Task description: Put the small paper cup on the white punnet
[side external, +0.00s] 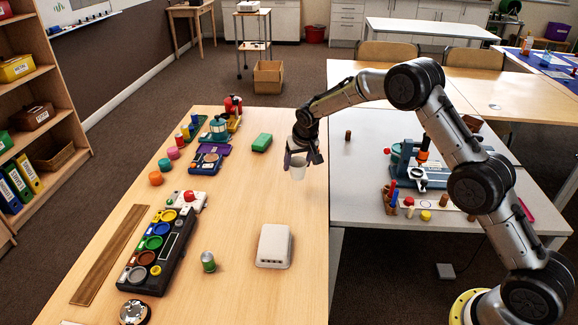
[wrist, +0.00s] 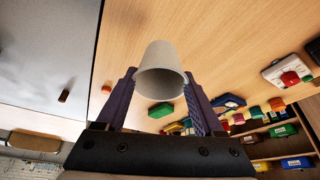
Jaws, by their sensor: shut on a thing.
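The small paper cup (side external: 297,172) is white and hangs between the fingers of my gripper (side external: 299,158), above the right edge of the wooden table. In the wrist view the cup (wrist: 160,70) sits between both fingers of the gripper (wrist: 163,88), which are shut on it, and its open mouth faces the camera. The white punnet (side external: 274,246) is a pale, flat-topped box shape on the wooden table, nearer the side camera than my gripper. Nothing stands on it. I cannot make out the punnet in the wrist view.
A black tray with coloured round wells (side external: 157,250) lies further left. A green block (side external: 262,142) is left of my gripper. The wooden table between gripper and punnet is clear. A grey table (side external: 350,190) adjoins on the right.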

